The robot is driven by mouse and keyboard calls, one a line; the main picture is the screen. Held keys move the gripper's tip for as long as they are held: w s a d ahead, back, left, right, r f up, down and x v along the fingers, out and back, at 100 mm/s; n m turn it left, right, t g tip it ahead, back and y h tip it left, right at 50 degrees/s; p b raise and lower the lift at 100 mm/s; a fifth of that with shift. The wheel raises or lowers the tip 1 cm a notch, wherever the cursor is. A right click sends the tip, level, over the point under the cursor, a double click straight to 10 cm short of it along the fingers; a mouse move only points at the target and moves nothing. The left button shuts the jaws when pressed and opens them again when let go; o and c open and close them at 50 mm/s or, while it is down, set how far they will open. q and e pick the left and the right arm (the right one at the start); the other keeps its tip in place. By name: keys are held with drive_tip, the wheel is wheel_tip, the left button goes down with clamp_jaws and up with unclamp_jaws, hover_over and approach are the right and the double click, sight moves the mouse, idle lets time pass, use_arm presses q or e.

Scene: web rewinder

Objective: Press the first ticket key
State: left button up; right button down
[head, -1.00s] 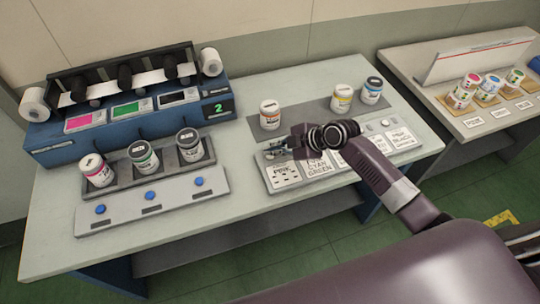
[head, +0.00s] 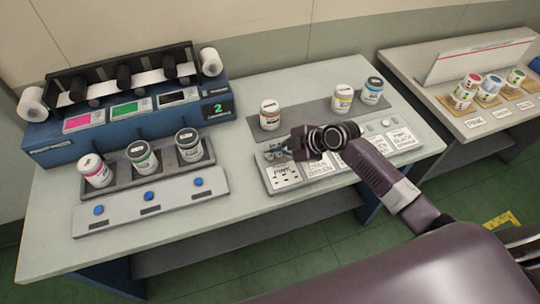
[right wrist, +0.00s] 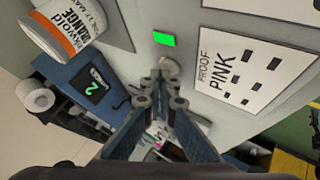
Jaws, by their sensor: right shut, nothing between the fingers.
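The ticket panel (head: 320,183) is a pale strip with several printed cards, lying on the table's front right part. Its leftmost card reads PROOF PINK (right wrist: 247,68). Beside that card a round grey key (right wrist: 171,68) shows in the right wrist view, with a lit green lamp (right wrist: 164,39) near it. My right gripper (head: 271,150) is shut and empty, its fingertips over the panel's left end. In the right wrist view the fingertips (right wrist: 160,82) overlap the key's edge; I cannot tell whether they touch it. In the head view the gripper hides this key. My left gripper is out of view.
Behind the panel, an orange-labelled jar (head: 270,115) and two others stand on a grey mat (head: 307,112). To the left are a blue rewinder (head: 130,125) showing 2, a rack of three jars (head: 118,186) and a blue-button strip (head: 170,197). A second table (head: 440,100) stands right.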

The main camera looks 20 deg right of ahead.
drive_tip(key=shift+f, duration=0.1)
idle(0.3)
drive_tip(key=shift+r+p, duration=0.5)
drive_tip(key=shift+r, duration=0.3)
drive_tip(key=shift+r, duration=0.1)
wheel_tip(320, 180, up, 5)
drive_tip(key=p, duration=0.4)
idle(0.5)
